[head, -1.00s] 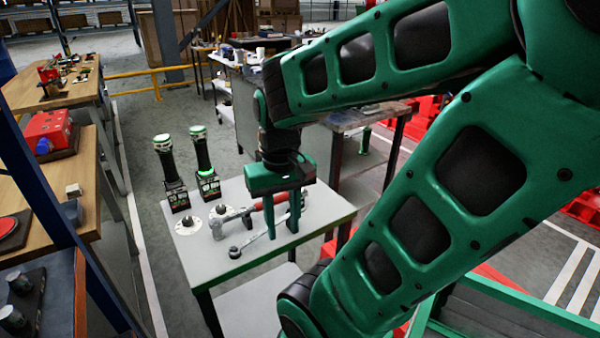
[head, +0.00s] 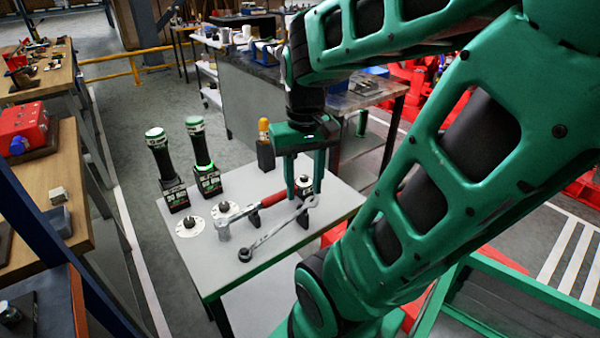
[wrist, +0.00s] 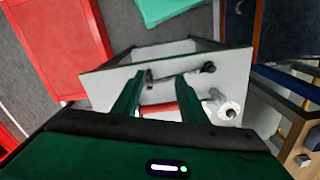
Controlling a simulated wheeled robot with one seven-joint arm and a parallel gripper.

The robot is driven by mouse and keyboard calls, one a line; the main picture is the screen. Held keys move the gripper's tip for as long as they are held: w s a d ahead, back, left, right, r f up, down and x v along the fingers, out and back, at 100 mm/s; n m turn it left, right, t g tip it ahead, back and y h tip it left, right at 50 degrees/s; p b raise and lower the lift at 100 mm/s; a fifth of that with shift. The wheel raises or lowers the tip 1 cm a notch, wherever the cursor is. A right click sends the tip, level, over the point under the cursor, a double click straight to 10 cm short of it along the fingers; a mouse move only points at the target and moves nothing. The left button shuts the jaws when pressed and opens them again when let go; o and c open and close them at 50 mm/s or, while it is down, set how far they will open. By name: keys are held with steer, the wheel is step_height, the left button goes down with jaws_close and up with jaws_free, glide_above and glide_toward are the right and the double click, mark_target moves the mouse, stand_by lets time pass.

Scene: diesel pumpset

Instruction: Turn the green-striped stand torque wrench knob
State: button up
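Two upright black-handled torque wrenches with lit displays stand at the back left of the small grey table (head: 215,268) in the head view. The left one (head: 160,158) has a pale cap with a green band. The right one (head: 203,156) has a green-banded cap and a glowing green ring low on its handle. I cannot tell for sure which the task names. My gripper (head: 304,194) is open and points down near the table's right side, well to the right of both wrenches. In the wrist view its fingers (wrist: 158,82) are apart with nothing held; neither upright wrench can be made out there.
A red-handled wrench (head: 272,201) and a chrome wrench (head: 275,232) lie across the table, near two round white discs (head: 190,227). An orange-topped tool (head: 265,146) stands at the back edge. A wooden bench (head: 45,178) stands left; a grey workbench (head: 250,100) stands behind.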

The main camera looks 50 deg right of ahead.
steer(key=w+d+r, duration=0.1)
steer(key=w+d, duration=0.6)
steer(key=d, duration=0.1)
glide_above(303, 176)
steer(key=shift+n, duration=0.3)
step_height(303, 176, down, 12)
steer(key=shift+d+r, duration=0.15)
steer(key=shift+r, duration=0.1)
jaws_close()
